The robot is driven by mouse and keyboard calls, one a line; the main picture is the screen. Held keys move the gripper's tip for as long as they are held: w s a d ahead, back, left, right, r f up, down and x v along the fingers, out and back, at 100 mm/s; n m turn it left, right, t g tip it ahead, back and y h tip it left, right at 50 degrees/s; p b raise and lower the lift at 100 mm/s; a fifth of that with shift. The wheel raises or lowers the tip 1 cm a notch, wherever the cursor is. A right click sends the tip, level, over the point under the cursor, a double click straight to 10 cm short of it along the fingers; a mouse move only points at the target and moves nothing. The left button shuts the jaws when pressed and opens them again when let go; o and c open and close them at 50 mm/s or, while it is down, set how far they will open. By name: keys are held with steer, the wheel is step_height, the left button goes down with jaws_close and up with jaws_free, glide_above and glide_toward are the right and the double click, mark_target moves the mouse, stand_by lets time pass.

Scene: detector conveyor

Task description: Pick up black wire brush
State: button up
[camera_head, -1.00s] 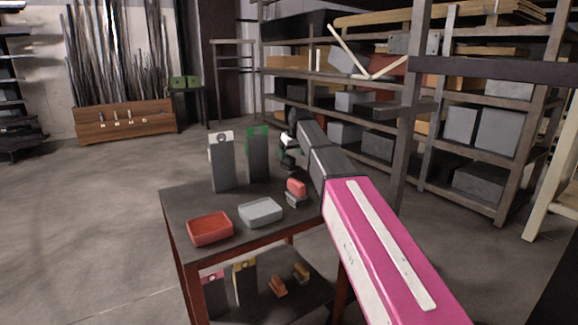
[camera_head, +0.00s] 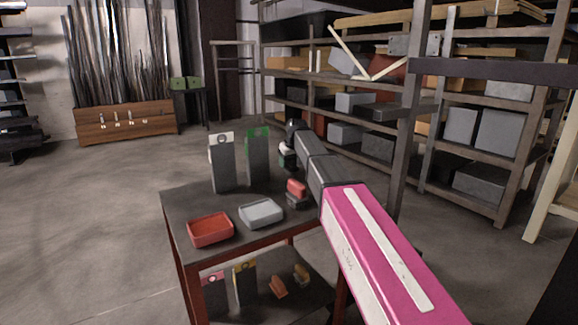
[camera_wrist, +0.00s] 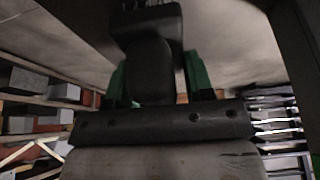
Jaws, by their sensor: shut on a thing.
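My gripper (camera_wrist: 157,80) is shut on a dark, rounded block, the black wire brush (camera_wrist: 150,68), which fills the middle of the wrist view between the green finger parts. Bristle-like tips show at its top edge. In the head view my gripper (camera_head: 287,157) is small, at the far right side of the dark table (camera_head: 205,195), partly hidden by my arm. The brush cannot be made out clearly there.
On the table stand a grey box with a white top (camera_head: 222,165), a green-topped box (camera_head: 258,155), a red tray (camera_head: 210,230), a grey tray (camera_head: 261,213) and a red-topped block (camera_head: 296,190). Shelving (camera_head: 405,150) stands close behind my arm.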

steer(key=shift+r, duration=0.1)
step_height(320, 180, up, 10)
steer(key=shift+f, duration=0.1)
stand_by(0.3)
steer(key=shift+o, duration=1.4)
steer(key=shift+d, duration=0.1)
steer(key=shift+c, duration=0.3)
